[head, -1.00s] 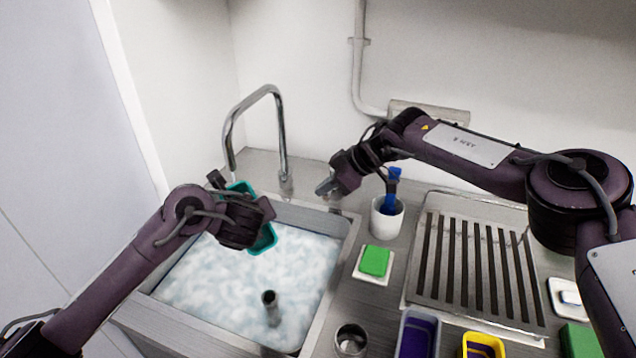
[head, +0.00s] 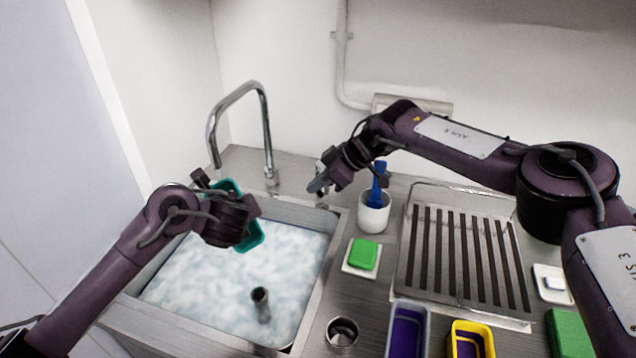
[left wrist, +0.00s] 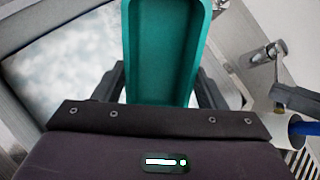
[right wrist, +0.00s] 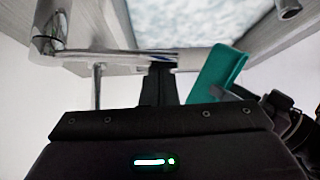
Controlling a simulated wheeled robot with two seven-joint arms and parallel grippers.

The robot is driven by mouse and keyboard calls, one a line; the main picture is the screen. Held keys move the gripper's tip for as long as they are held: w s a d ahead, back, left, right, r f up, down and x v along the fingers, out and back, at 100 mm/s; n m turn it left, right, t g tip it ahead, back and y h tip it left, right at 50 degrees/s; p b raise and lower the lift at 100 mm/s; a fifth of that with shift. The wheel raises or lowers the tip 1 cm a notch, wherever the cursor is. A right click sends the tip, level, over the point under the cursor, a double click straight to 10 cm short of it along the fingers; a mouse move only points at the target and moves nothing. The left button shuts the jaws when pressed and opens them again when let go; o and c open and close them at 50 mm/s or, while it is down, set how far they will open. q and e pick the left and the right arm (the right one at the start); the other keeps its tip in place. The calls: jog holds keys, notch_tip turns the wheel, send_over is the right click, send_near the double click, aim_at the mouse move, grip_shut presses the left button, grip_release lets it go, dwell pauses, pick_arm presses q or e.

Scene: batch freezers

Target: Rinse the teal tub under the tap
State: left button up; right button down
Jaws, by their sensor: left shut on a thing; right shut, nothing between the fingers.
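The teal tub (head: 254,238) is held over the sink, partly hidden by my left gripper (head: 231,212). In the left wrist view the tub (left wrist: 160,50) sits between the fingers with its inside facing the camera. No water stream is clear in the head view. My right gripper (head: 318,186) is shut and empty, right of the tap base (head: 271,178). In the right wrist view its closed fingers (right wrist: 160,80) are close to the tap's metal parts; I cannot tell whether they touch.
The sink (head: 307,305) holds foamy water with an upright pipe (head: 261,304). To its right are a white cup (head: 373,214) with a blue-handled brush, a green sponge (head: 363,254), a metal cup (head: 341,334), a drying rack (head: 457,260), and purple (head: 408,330) and yellow tubs (head: 471,340).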

jog(key=d+r, duration=0.3)
jog(key=r, duration=0.5)
jog(key=s+a+f+m+y, duration=0.6)
jog(key=s+a+f+m, duration=0.15)
jog(key=s+a, duration=0.3)
jog(key=w+d+m+t+h, duration=0.1)
jog(key=d+m+t+h, duration=0.2)
jog(key=d+m+t, duration=1.15)
jog(key=w+a+f+m+g, duration=0.1)
jog(key=w+a+f+g, duration=0.1)
jog(key=w+g, duration=0.2)
jog(key=shift+w+a, duration=0.3)
jog(key=shift+w, duration=1.5)
